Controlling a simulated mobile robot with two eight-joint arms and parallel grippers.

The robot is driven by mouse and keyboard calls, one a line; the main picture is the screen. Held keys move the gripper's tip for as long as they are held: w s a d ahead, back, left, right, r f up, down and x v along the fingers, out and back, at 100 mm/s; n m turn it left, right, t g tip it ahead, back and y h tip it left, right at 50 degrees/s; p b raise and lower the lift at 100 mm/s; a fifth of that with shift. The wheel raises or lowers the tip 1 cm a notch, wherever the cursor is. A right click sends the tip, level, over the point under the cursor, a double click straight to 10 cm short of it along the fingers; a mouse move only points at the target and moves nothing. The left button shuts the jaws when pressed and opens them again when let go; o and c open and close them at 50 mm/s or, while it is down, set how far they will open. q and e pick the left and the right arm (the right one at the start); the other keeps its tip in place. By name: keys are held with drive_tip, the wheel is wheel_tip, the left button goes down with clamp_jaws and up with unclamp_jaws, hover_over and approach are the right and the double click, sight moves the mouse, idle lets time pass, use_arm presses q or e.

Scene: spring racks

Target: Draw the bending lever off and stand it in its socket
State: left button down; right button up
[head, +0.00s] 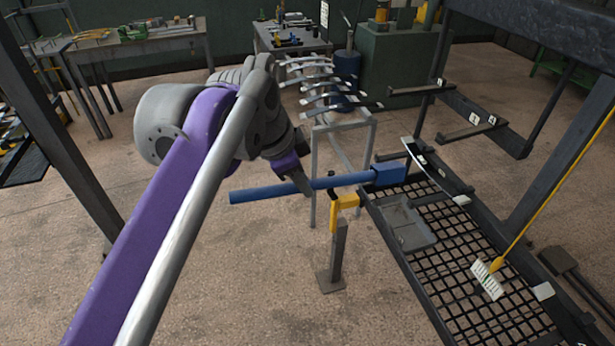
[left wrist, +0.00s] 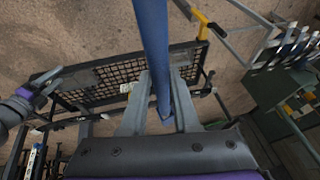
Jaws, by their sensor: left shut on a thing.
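The bending lever is a long blue bar (head: 256,194) lying nearly level in the head view, with a thicker blue block (head: 390,174) at its right end by the rack frame. I cannot tell whether that block is part of the lever. My left gripper (head: 304,186) is shut on the bar near its middle. In the left wrist view the bar (left wrist: 154,40) runs between my two fingers (left wrist: 157,100). A yellow bracket (head: 343,207) on a grey floor post stands just below the bar; whether they touch is unclear. My right gripper (left wrist: 42,90) seems to show at the left wrist view's left edge.
A grey stand (head: 370,150) with several curved spring leaves (head: 310,84) is behind the bar. The floor at the left front is clear.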

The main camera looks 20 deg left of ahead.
sight(265, 189)
use_arm(q)
drive_tip(key=shift+s+a+f, duration=0.1)
drive_tip(key=shift+s+a, duration=0.55)
drive_tip(key=shift+a, duration=0.25)
drive_tip(key=shift+s+a+f, duration=0.1)
drive_tip(key=shift+s+a, duration=0.5)
drive_tip(key=shift+a, duration=0.35)
drive_tip(key=shift+s+a, duration=0.65)
drive_tip(key=shift+a, duration=0.25)
